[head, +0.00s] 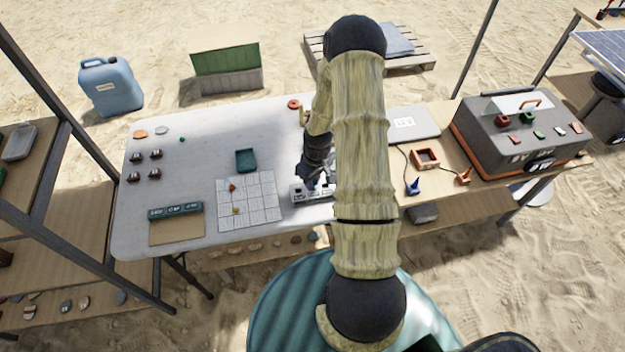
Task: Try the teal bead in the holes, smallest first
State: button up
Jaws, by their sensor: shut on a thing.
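My gripper (315,182) points down at the table's front middle, low over a pale block with dark openings (298,194). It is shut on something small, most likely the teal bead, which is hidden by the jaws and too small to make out. I cannot tell whether it touches the block or sits in a hole. My arm covers the block's right part. A small green bead-like thing (182,140) lies alone at the table's back left.
A white grid sheet (262,187) with a red and a yellow piece lies left of the block. A dark green tray (246,160) stands behind it. A labelled green rack (175,211) is at the front left. A grey toolbox (520,130) stands on the right table.

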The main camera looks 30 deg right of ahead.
dwell(0.8)
jog(key=o, duration=1.3)
jog(key=shift+c, duration=0.2)
jog(key=shift+r+p, duration=2.4)
jog(key=shift+r, duration=0.55)
